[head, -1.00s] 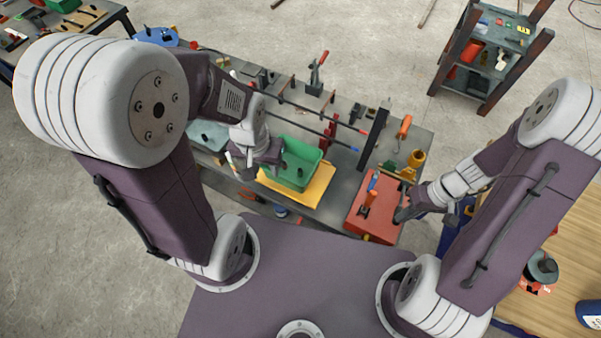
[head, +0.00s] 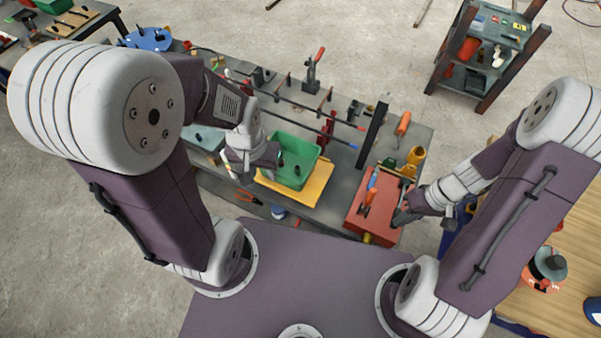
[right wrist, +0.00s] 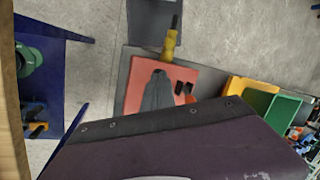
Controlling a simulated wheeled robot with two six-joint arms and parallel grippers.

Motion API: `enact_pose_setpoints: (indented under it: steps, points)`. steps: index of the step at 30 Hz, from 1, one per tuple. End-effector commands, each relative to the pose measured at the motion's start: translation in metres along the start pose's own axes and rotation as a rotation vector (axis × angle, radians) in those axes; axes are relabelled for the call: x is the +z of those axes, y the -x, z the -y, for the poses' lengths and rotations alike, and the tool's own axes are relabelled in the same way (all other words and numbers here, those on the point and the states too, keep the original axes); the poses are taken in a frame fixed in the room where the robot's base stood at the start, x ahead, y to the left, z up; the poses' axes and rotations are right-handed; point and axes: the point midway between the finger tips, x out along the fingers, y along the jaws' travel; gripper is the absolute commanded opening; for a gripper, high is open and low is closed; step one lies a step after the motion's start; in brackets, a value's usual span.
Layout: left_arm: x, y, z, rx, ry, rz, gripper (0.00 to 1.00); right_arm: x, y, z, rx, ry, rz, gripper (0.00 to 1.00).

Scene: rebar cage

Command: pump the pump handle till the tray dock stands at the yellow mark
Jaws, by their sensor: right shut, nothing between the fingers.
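A red pump-like box (head: 357,222) stands at the right end of the workbench, with a blue and red handle (head: 371,187) on top. The box also shows in the right wrist view (right wrist: 133,100). My right gripper (head: 398,218) is shut and empty, close over the box's right side; I cannot tell if it touches. It appears as a dark wedge in the right wrist view (right wrist: 158,80). A yellow plate (head: 315,190) carries a green bin (head: 293,178); I cannot tell if this is the tray dock. My left gripper (head: 272,157) is over the bin's left side, its jaws unclear. No yellow mark is clearly identifiable.
Dark rods (head: 315,112) with red and blue ends lie across the bench. A dark post (head: 371,135) stands behind the box, with a yellow object (head: 415,157) at its right. Pliers (head: 248,197) lie at the front edge. A shelf (head: 482,55) stands back right.

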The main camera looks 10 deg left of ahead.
Motion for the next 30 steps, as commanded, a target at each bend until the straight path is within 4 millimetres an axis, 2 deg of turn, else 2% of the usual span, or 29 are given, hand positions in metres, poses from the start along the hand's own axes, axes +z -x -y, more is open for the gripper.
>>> enact_pose_setpoints:
  steps: [8, 16, 25, 30]
  points:
    - [0.000, -0.001, 0.000, 0.000, 0.000, 0.000, 0.36, 0.000, 0.000, 0.000, 0.001, 0.000, -0.001, 0.00]
    - [0.002, -0.017, 0.000, 0.000, 0.000, 0.000, 0.36, 0.001, -0.014, -0.003, 0.001, 0.000, 0.000, 0.00]
    - [0.002, -0.016, 0.000, 0.000, 0.000, 0.000, 0.36, 0.002, -0.013, -0.003, 0.001, 0.000, -0.001, 0.00]
    - [0.002, -0.023, 0.001, 0.000, 0.000, 0.000, 0.36, 0.002, -0.020, -0.005, 0.001, 0.000, -0.001, 0.00]
